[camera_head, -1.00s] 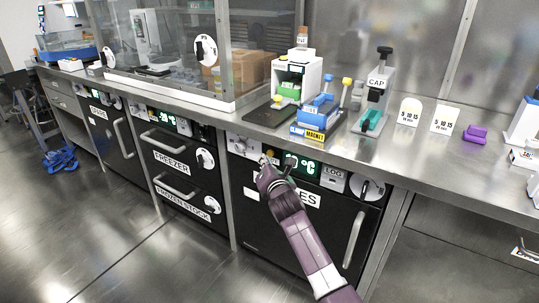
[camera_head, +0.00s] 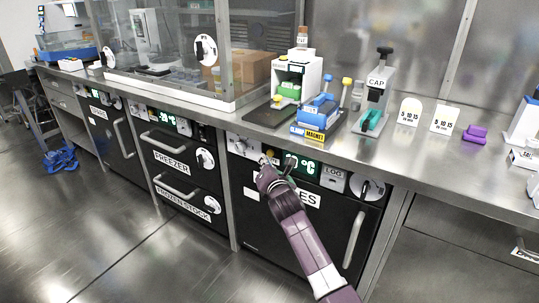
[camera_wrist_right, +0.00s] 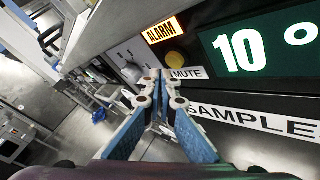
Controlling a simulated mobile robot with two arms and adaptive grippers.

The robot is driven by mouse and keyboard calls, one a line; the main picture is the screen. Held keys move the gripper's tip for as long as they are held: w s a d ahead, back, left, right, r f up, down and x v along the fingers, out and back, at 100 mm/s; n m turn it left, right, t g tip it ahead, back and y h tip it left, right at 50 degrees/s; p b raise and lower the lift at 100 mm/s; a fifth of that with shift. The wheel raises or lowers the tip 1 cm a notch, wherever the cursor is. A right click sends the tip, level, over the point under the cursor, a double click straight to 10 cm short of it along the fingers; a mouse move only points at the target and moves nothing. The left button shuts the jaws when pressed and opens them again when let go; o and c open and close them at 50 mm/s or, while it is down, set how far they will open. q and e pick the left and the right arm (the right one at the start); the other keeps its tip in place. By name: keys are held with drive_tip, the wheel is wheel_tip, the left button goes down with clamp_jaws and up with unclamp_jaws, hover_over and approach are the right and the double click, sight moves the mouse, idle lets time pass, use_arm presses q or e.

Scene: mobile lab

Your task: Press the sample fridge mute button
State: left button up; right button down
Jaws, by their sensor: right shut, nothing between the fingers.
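The sample fridge (camera_head: 262,218) is a black cabinet under the steel bench, its label partly hidden by my right arm. In the right wrist view its panel shows a lit orange ALARM sign (camera_wrist_right: 164,31), a round yellow mute button (camera_wrist_right: 174,58) above a MUTE label (camera_wrist_right: 188,73), and a green display (camera_wrist_right: 262,42) with a 10. My right gripper (camera_head: 264,163) is at the panel, left of the display. In the wrist view its fingertips (camera_wrist_right: 160,76) are together, just below and left of the button. Whether they touch the panel I cannot tell. My left gripper is not in view.
A freezer (camera_head: 172,143) with handles and a dial stands to the left. A LOG box (camera_head: 333,178) and a dial (camera_head: 368,189) are right of the display. The bench edge (camera_head: 300,150) overhangs above the panel. The floor in front is clear.

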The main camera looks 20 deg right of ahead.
use_arm(q)
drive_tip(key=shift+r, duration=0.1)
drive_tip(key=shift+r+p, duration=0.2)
drive_tip(key=shift+p, duration=0.1)
use_arm(e)
drive_tip(key=shift+w+d, duration=0.25)
drive_tip(key=shift+d, duration=0.1)
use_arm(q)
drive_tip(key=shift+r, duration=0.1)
use_arm(e)
drive_tip(key=shift+w+d, duration=0.35)
drive_tip(key=shift+d, duration=0.05)
idle(0.3)
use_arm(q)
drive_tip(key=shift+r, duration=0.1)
use_arm(e)
drive_tip(key=shift+s+a, duration=0.1)
drive_tip(key=shift+s+a+p, duration=0.1)
drive_tip(key=shift+a+p, duration=0.05)
drive_tip(key=shift+p, duration=0.15)
use_arm(q)
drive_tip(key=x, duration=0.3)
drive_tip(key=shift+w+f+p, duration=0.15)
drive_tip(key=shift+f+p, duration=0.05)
drive_tip(key=shift+p, duration=0.1)
use_arm(e)
drive_tip(key=shift+s+a, duration=0.45)
drive_tip(key=shift+a, duration=0.05)
